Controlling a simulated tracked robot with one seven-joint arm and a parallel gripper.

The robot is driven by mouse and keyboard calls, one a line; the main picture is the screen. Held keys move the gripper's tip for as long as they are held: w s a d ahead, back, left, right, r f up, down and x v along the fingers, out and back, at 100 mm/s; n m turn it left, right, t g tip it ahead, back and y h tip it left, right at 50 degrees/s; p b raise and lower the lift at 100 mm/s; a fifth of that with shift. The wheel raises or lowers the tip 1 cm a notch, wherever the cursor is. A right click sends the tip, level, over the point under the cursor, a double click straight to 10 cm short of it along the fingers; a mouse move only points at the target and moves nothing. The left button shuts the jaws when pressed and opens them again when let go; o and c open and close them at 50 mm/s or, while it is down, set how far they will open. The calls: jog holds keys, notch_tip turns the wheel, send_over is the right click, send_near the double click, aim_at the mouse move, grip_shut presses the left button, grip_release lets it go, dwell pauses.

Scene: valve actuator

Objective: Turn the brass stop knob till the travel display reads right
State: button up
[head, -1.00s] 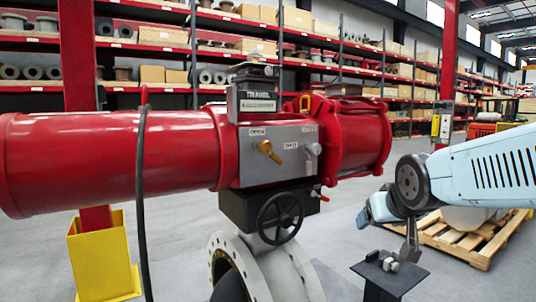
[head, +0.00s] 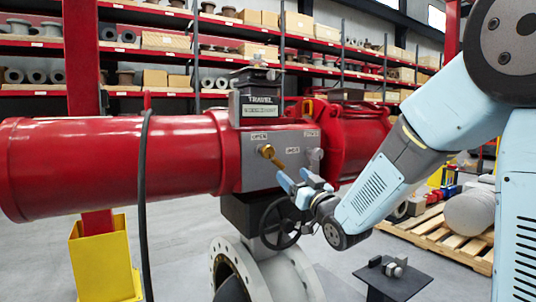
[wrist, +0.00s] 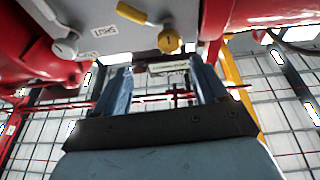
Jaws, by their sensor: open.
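The brass stop knob (head: 267,151) is on the grey front plate (head: 270,172) of the red actuator, under a label that seems to read OPEN. A brass stem or bar slants from it. In the wrist view the brass knob (wrist: 169,41) is above my gripper (wrist: 163,75), beyond the fingertips and apart from them. My gripper (head: 299,180) is open and empty, just below and right of the knob in the head view. The travel display (head: 262,112) sits on top of the actuator; its reading is too small to tell.
A grey knob (head: 315,154) is to the right of the brass one; it also shows by the SHUT label in the wrist view (wrist: 66,48). A black handwheel (head: 279,222) is below the plate. A black cable (head: 144,200) hangs at left. A small black stand (head: 392,279) is lower right.

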aim_at(270, 154)
jog(key=shift+y, duration=0.5)
jog(key=x, duration=1.4)
jog(key=shift+s+a+r, duration=0.15)
jog(key=shift+a, duration=0.25)
jog(key=shift+c, duration=0.3)
jog(key=c, duration=0.9)
jog(key=shift+c, duration=0.2)
jog(key=shift+n, duration=0.5)
